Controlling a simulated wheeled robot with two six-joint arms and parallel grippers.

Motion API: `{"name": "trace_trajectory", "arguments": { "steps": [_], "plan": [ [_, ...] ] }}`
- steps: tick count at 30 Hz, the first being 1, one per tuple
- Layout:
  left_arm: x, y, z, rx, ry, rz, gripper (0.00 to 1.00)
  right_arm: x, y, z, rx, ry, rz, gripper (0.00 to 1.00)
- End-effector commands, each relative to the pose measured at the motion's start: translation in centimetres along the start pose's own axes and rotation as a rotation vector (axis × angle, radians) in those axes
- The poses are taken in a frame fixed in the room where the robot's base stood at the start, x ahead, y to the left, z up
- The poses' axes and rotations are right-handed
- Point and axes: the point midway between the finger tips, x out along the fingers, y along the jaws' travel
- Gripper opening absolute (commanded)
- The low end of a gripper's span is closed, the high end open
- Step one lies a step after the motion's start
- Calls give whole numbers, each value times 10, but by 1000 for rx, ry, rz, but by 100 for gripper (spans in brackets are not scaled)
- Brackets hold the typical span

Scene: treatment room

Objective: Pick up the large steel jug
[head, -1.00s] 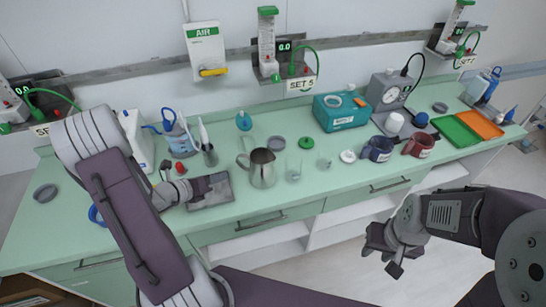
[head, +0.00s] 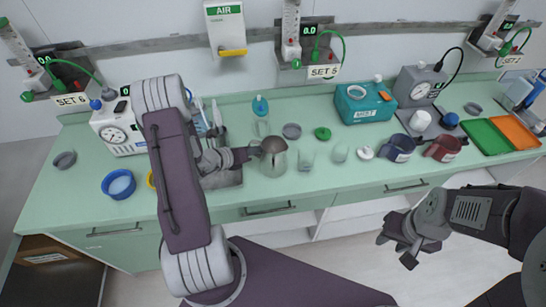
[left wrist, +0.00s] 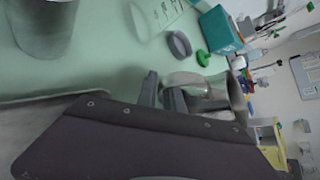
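The large steel jug (head: 274,165) stands on the green counter, with its handle on the left side. It also shows in the left wrist view (left wrist: 238,98). My left gripper (head: 254,153) is at the handle side of the jug, just left of its upper body. In the left wrist view its two fingers (left wrist: 164,96) are apart, with the jug's handle close at their tips. I cannot tell whether they touch the handle. My right gripper (head: 397,244) is open and empty in front of the counter, away from the jug.
A grey tray (head: 228,179) lies under my left wrist. Glass beakers (head: 306,161) stand right of the jug, with a grey ring (head: 292,131) and green lid (head: 322,133) behind. A blue bowl (head: 118,185) is at left. A teal box (head: 364,104) stands further back.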

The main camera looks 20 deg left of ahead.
Motion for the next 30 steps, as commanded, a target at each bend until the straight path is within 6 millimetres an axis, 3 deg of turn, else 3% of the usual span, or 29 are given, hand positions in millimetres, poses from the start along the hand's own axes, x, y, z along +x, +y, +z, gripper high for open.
{"name": "trace_trajectory", "arguments": {
  "steps": [6,10,12,30],
  "plan": [
    [20,0,0,1,0,0,11,-2,0,0,0,0,0,36],
    [20,0,0,1,-1,0,11,-2,0,0,0,0,0,36],
    [19,0,0,1,-1,0,0,-2,0,0,0,0,0,36],
    [19,0,1,1,-1,0,0,-2,0,0,0,0,0,36]
  ]
}}
